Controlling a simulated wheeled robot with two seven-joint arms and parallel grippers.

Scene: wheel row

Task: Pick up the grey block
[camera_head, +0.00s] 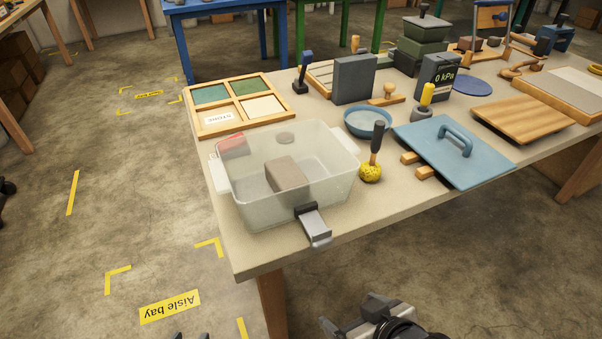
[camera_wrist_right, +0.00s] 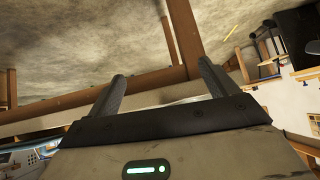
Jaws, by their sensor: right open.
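A grey-brown block (camera_head: 287,175) lies inside a translucent bin (camera_head: 255,210) at the near left of the table. A taller dark grey block (camera_head: 354,79) stands upright farther back, behind the blue bowl. My right gripper (camera_wrist_right: 162,82) is open, with nothing between its fingers in the right wrist view. In the head view it is low, in front of the table's near edge and apart from both blocks. My left gripper (camera_head: 190,336) shows only two dark, separated tips at the bottom edge, left of the table; the rest is out of frame.
A yellow ball with a dark handle (camera_head: 371,171), a blue bowl (camera_head: 368,122) and a blue lid (camera_head: 455,152) stand right of the bin. A sectioned wooden tray (camera_head: 205,128) lies behind it.

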